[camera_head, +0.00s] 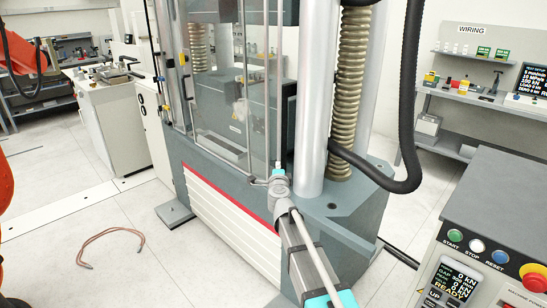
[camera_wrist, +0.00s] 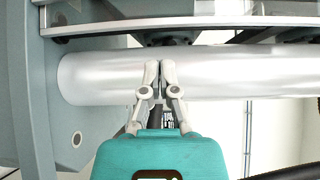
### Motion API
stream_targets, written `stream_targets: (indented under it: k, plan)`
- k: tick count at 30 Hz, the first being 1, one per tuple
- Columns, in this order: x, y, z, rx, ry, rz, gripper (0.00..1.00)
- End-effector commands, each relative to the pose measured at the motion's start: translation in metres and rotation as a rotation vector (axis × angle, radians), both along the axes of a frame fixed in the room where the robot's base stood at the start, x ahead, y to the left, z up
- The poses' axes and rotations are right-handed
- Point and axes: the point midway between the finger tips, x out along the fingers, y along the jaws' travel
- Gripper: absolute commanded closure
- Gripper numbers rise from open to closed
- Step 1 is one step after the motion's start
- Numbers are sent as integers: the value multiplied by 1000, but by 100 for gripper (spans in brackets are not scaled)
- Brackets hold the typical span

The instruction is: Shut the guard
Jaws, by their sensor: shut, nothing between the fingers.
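The guard (camera_head: 216,85) is a clear panel in a thin metal frame on the front of the testing machine, left of centre in the head view. A narrower framed section (camera_head: 262,80) stands at its right. I cannot tell whether the guard is fully shut. My gripper (camera_head: 278,172) is near the lower right corner of that section, in front of the machine's base; its fingers are too small to make out there. In the wrist view my gripper (camera_wrist: 159,66) is shut and empty, its fingertips in front of a smooth silver column (camera_wrist: 230,72).
The silver column also shows in the head view (camera_head: 314,110), with a ribbed screw cover (camera_head: 350,90) and a black hose (camera_head: 407,110) beside it. A control console (camera_head: 500,220) stands at the right. A cable loop (camera_head: 112,232) lies on open floor at the left.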

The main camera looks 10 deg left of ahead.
Motion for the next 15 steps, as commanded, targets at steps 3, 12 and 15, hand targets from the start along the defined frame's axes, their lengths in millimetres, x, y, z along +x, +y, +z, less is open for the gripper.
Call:
stream_targets:
  k: [3,12,15]
  plan:
    - [6,1,0,0,0,0,100]
    - [39,6,0,0,0,0,100]
    - [54,8,0,0,0,0,100]
